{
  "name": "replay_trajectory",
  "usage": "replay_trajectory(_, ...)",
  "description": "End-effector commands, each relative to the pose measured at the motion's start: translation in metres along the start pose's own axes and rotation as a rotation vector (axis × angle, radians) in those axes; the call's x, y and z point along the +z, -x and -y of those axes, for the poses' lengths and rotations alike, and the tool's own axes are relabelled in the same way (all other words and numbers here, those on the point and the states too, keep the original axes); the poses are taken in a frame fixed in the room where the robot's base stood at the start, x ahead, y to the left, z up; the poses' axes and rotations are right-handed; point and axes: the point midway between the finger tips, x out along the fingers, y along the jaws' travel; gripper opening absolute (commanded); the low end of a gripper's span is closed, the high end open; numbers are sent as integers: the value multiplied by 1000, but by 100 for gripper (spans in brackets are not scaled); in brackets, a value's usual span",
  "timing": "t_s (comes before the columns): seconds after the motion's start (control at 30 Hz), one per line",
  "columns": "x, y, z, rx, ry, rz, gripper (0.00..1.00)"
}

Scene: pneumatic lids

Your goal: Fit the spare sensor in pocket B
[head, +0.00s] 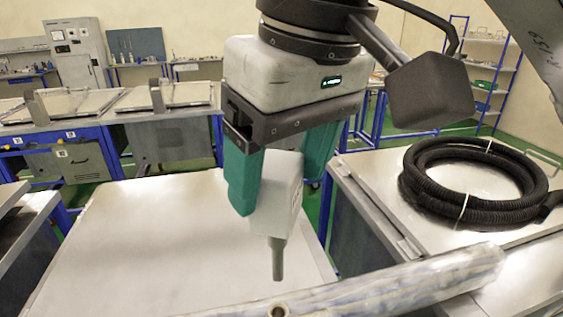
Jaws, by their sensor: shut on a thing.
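My gripper (280,194) is in the middle of the head view, pointing down, with two teal fingers. It is shut on a white block-shaped part with a grey stem at its lower end, which looks like the spare sensor (284,212). The stem points down over the pale metal top, and I cannot tell how high it is above it. The left finger covers part of the block, and the right finger is partly behind it. I see no pocket marked B.
A pale metal lid or table top (150,245) lies below, mostly bare. A plastic-wrapped roll (400,284) crosses the front right, with a small brass-coloured ring (279,311) by its left end. A coiled black hose (418,190) lies on the right-hand top. Blue-framed benches (62,137) stand behind.

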Motion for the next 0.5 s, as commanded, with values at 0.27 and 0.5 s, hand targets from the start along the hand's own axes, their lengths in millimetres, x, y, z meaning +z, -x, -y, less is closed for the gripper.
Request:
replay_trajectory(0.27,6,-25,0,-2,3,1,40)
replay_trajectory(0.5,11,-45,0,-1,3,0,40)
